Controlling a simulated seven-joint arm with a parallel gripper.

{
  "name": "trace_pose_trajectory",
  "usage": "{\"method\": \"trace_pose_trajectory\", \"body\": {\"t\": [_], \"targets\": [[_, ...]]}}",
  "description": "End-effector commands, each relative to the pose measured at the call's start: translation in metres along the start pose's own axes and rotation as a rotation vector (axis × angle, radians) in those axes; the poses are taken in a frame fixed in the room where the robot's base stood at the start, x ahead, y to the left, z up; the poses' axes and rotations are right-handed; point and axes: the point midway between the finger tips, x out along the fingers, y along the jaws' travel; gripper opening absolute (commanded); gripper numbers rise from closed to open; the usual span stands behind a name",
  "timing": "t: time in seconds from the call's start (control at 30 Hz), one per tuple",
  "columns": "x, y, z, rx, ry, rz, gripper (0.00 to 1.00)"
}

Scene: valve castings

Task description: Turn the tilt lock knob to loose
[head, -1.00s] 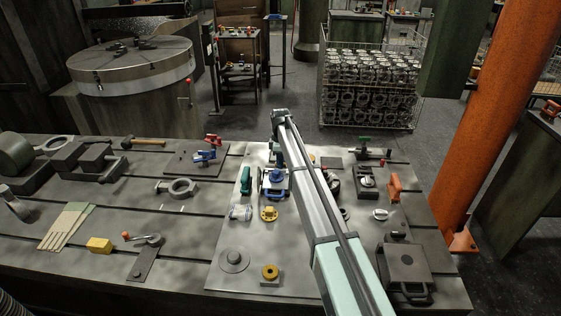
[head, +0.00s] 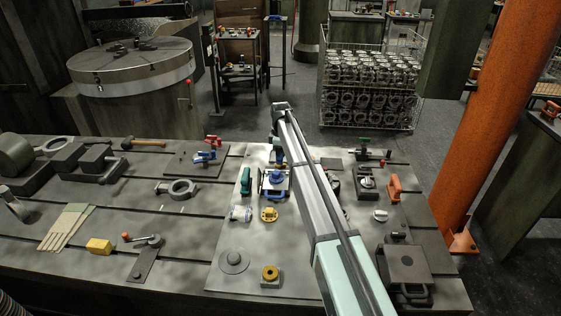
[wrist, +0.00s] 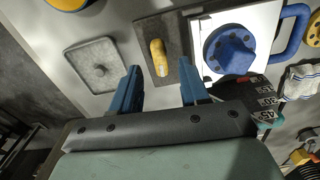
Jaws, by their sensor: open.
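In the wrist view, an elongated yellow knob (wrist: 158,57) stands on a dark grey plate, with a small pale marking at its near end. A round blue knob (wrist: 229,49) with a raised faceted grip sits to its right on a white plate (wrist: 262,18). No readable label shows which one is the tilt lock knob. My gripper (wrist: 159,66) is open and empty. Its two blue fingers appear on either side of the yellow knob, with gaps to it; I cannot tell its height above it. In the head view, the blue knob (head: 276,177) shows beside my arm.
A blue handle (wrist: 294,31) curves beside the white plate. A black strip with numbers (wrist: 264,93) lies near the right finger. A grey square plate (wrist: 95,65) is at left.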

Motion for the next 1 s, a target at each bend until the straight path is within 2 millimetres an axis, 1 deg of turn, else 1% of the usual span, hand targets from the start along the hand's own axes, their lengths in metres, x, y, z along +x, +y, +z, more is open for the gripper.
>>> {"method": "trace_pose_trajectory", "body": {"t": [0.03,0.3,0.5,0.6,0.7,1.0], "targets": [[-0.012,0.001,0.000,0.000,0.001,0.002,0.45],[-0.065,0.001,0.000,0.000,0.001,0.002,0.45],[-0.092,0.001,0.000,0.000,0.000,0.001,0.45],[-0.101,0.000,0.000,0.000,0.000,0.000,0.45],[-0.105,0.000,0.000,0.000,0.000,0.000,0.45],[-0.107,0.000,0.000,0.000,0.000,0.000,0.45]]}}
